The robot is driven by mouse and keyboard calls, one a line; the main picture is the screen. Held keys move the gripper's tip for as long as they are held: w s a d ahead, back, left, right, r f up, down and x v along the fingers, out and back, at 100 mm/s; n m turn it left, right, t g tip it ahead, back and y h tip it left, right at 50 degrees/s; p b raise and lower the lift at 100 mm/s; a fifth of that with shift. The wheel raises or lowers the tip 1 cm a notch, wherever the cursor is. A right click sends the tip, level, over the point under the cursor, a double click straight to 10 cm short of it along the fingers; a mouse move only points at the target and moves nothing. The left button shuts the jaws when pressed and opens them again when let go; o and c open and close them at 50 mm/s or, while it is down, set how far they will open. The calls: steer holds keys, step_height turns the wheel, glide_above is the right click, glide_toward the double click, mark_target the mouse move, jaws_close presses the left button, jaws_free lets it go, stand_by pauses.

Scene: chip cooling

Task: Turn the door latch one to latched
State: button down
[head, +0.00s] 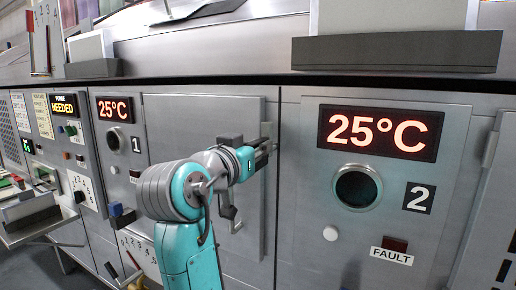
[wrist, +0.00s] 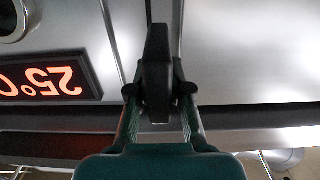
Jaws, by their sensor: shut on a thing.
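The door of bay one (head: 163,125) is a grey panel beside the black "1" label, and it appears closed. At its right edge my gripper (head: 264,153) reaches the latch from the left. In the wrist view the latch is a dark upright bar (wrist: 157,55) standing along the seam, and my gripper (wrist: 159,92) has a finger on each side of it, shut on it. In the head view the gripper and wrist hide most of the latch. A bent grey handle (head: 231,212) hangs on the door below my wrist, apart from the fingers.
Bay two stands to the right with its red 25°C display (head: 380,133), round port (head: 357,187) and fault lamp (head: 395,243). Bay one's display (head: 115,109) is at left. A dark-fronted shelf box (head: 395,52) juts out above. Open space lies before the panels.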

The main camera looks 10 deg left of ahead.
steer(key=n, duration=0.4)
steer(key=shift+a+f, duration=0.1)
steer(key=shift+a, duration=0.15)
steer(key=shift+w+a+f+n, duration=0.15)
steer(key=shift+f+n, duration=0.1)
steer(key=shift+n, duration=2.05)
steer(key=shift+a+f+n, duration=0.15)
steer(key=shift+f+n, duration=0.05)
steer(key=shift+n, duration=2.1)
steer(key=shift+w+a+f+n, duration=0.15)
steer(key=shift+f+n, duration=0.1)
steer(key=shift+n, duration=2.05)
steer(key=c, duration=1.1)
jaws_free()
steer(key=shift+s, duration=0.15)
steer(key=v, duration=1.1)
steer(key=shift+s+a, duration=0.15)
steer(key=shift+s, duration=0.25)
